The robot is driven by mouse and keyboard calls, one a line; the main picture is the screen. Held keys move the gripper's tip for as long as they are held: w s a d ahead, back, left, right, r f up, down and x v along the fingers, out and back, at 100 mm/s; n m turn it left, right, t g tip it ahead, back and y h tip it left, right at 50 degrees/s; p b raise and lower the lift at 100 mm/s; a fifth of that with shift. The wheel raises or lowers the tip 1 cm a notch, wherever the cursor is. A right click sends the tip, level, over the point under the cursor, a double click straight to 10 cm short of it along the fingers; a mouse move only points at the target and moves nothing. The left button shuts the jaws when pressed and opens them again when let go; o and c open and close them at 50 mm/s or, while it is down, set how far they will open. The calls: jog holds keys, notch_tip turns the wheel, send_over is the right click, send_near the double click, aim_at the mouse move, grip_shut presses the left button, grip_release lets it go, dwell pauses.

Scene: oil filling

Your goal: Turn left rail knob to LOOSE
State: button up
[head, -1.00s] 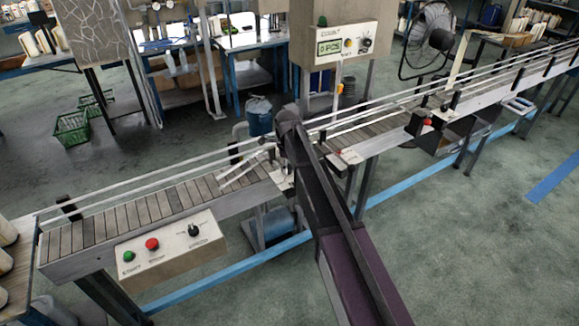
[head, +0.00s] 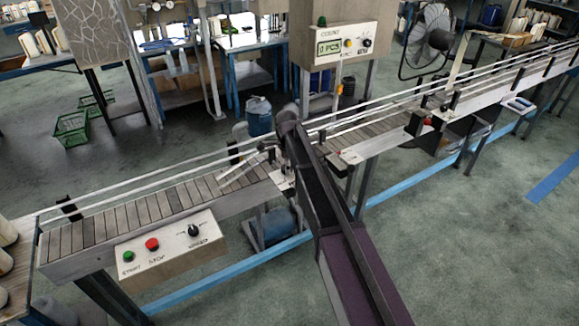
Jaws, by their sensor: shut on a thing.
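My gripper (head: 272,157) is at the conveyor's near edge, by the gap in the middle of the line. My dark arm comes up from the bottom and covers much of it. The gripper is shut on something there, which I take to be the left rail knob. The knob itself is hidden, so its turn position cannot be told. The pale guide rails (head: 240,168) angle together on the slats just left of the gripper.
The left conveyor (head: 120,218) carries a control box (head: 172,248) with green and red buttons and a dial. A counter box (head: 334,45) stands behind the line. The right conveyor (head: 390,140) runs to the upper right. Floor is open at front right.

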jog(key=n, duration=0.7)
jog(key=shift+w+a, duration=0.15)
jog(key=n, duration=0.7)
dwell(0.4)
jog(key=o, duration=1.2)
jog(key=shift+c, duration=0.2)
